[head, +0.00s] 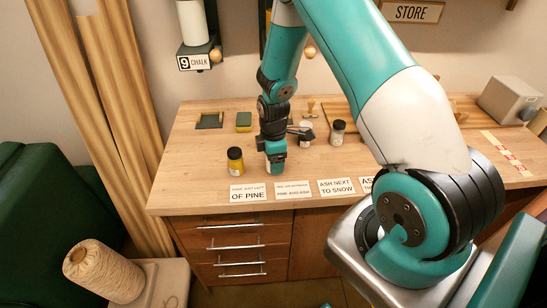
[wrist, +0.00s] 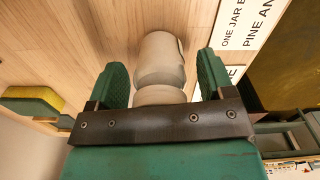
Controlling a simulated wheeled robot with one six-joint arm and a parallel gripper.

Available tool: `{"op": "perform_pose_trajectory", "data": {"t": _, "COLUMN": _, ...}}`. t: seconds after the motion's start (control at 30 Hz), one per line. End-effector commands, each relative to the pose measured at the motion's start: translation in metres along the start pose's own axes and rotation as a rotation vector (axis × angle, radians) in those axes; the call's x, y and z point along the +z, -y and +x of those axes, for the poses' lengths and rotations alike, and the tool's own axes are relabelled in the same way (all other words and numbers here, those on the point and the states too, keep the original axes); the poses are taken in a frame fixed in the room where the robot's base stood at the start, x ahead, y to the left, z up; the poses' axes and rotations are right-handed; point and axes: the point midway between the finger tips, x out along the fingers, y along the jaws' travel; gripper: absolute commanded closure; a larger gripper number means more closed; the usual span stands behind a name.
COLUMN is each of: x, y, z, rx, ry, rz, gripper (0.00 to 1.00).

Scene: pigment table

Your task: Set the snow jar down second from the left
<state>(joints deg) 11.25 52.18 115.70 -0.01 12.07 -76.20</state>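A pale, cream-grey jar (wrist: 160,62) is between the two fingers of my gripper (wrist: 165,78) in the wrist view. A gap shows between the jar and the right finger, so the fingers look open around it. In the head view my gripper (head: 276,160) points down at the front of the table, and the jar's lower part (head: 277,171) shows beneath it, at or very near the wood. I cannot tell from a label whether it is the snow jar. A yellow jar with a black lid (head: 235,160) stands just left of it.
A grey jar with a dark lid (head: 338,133) stands farther back right, and another pale jar (head: 305,133) is partly hidden behind the arm. Printed cards (head: 248,193) line the front edge of the table (head: 187,180).

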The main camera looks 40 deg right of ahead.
Motion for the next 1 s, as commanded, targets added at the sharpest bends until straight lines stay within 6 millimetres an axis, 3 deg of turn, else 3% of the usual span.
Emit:
{"op": "perform_pose_trajectory", "data": {"t": 0.37, "x": 0.000, "y": -0.001, "z": -0.007, "rx": 0.003, "ry": -0.001, "rz": 0.000, "gripper": 0.25}}
{"op": "perform_pose_trajectory", "data": {"t": 0.47, "x": 0.000, "y": -0.001, "z": -0.020, "rx": 0.005, "ry": -0.001, "rz": 0.000, "gripper": 0.25}}
{"op": "perform_pose_trajectory", "data": {"t": 0.8, "x": 0.000, "y": -0.001, "z": -0.091, "rx": 0.006, "ry": -0.001, "rz": 0.000, "gripper": 0.25}}
{"op": "perform_pose_trajectory", "data": {"t": 1.0, "x": 0.000, "y": 0.000, "z": -0.117, "rx": 0.002, "ry": -0.001, "rz": 0.000, "gripper": 0.25}}
